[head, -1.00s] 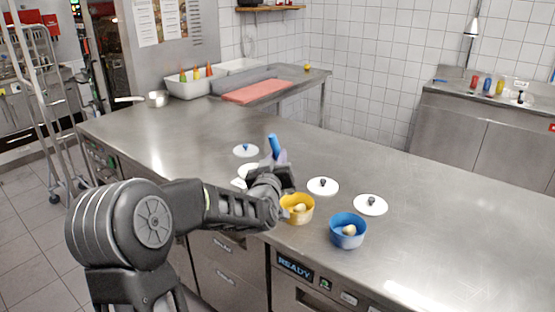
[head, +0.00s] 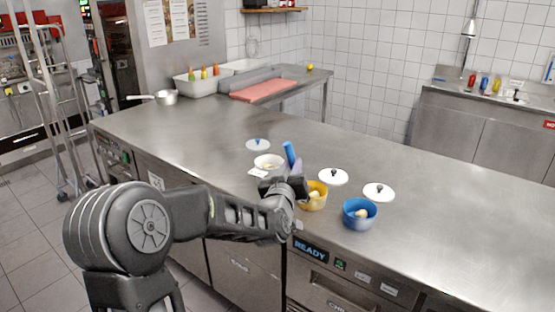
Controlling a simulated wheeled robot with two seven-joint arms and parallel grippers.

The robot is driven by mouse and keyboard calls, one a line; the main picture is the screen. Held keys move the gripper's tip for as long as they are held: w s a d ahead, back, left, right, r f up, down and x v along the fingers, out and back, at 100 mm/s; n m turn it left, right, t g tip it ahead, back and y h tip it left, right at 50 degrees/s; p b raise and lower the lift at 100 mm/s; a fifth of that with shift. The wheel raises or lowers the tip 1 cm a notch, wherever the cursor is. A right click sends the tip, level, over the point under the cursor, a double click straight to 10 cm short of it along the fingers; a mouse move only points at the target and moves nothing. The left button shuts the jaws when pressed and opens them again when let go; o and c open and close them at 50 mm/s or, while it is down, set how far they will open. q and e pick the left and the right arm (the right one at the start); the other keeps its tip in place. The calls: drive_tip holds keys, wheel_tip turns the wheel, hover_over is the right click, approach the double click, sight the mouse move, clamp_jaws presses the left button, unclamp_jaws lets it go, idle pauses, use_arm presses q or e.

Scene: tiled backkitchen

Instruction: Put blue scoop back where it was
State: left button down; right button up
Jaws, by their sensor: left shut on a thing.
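The blue scoop (head: 289,153) stands up out of my left gripper (head: 296,178), which is shut on it above the near edge of the steel counter. Only its blue upper part shows clearly; the gripper hides the rest. A yellow bowl (head: 320,202) with pale contents is just right of the gripper, partly hidden by it. A blue bowl (head: 346,219) with a pale piece inside stands further right. A white bowl (head: 266,160) is behind and left of the gripper. My right gripper is not in view.
White lids with knobs lie behind the bowls: one at the left (head: 258,145), one in the middle (head: 334,177), one at the right (head: 379,193). A saucepan (head: 166,97) and a red board (head: 263,91) are at the far left. The counter's right side is clear.

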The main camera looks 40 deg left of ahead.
use_arm(q)
drive_tip(key=d+f+m+h, duration=0.1)
drive_tip(key=d+f+h, duration=0.1)
drive_tip(key=d+f, duration=0.3)
drive_tip(key=d+f+m+t+h, duration=0.1)
drive_tip(key=d+f, duration=0.5)
drive_tip(key=d, duration=0.6)
drive_tip(key=s+d+f+m+h, duration=0.1)
drive_tip(key=d+f+m+h, duration=0.2)
drive_tip(key=d, duration=0.5)
wheel_tip(320, 180, down, 3)
drive_tip(key=shift+d+r+t+h, duration=0.15)
drive_tip(key=shift+d+t+h, duration=0.2)
drive_tip(key=shift+h, duration=0.45)
drive_tip(key=shift+s, duration=0.1)
